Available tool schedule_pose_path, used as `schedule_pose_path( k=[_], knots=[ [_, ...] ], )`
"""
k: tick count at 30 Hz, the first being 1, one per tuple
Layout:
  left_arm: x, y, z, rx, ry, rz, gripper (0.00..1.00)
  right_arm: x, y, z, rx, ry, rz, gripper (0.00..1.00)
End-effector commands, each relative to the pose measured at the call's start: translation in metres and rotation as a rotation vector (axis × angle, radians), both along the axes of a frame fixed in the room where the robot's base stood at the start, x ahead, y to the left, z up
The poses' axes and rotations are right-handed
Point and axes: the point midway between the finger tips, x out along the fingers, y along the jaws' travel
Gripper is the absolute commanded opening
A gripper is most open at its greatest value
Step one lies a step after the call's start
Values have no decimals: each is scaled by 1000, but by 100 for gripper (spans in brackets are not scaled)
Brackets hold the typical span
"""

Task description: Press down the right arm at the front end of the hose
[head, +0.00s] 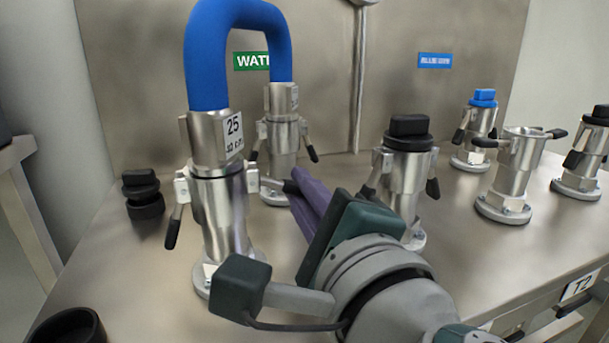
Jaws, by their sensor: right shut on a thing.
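The blue hose (240,14) arches between two metal couplings. Its front end (217,145), labelled 25, sits on a front metal post (220,215). The front end's left arm (173,224) hangs down along the post. Its right arm (271,184) sticks out to the right, roughly level, and its black tip meets my purple fingers. My right gripper (296,188) comes in from the lower right and is shut on this right arm; the fingers partly hide the grip. The hose's rear end (281,100) sits on a post behind. My left gripper is out of view.
A black-capped post (407,150) stands close right of my gripper. Further right are a blue-capped post (478,125), an open post (515,170) and another black-capped post (592,150). Loose black caps (142,190) lie at the left. The metal back panel (330,60) closes off the rear.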

Motion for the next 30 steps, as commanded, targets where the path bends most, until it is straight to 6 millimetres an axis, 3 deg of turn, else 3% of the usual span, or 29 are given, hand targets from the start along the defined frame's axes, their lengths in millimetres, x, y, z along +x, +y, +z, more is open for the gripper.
schedule_pose_path(
  k=[18, 30],
  knots=[
    [0, 0, -15, 0, 0, 0, 0, -6, 18, -26, 533, 176, -4, 0],
    [0, 0, -20, 0, 0, 0, 0, -9, 27, -30, 723, 238, -3, 0]
  ],
)
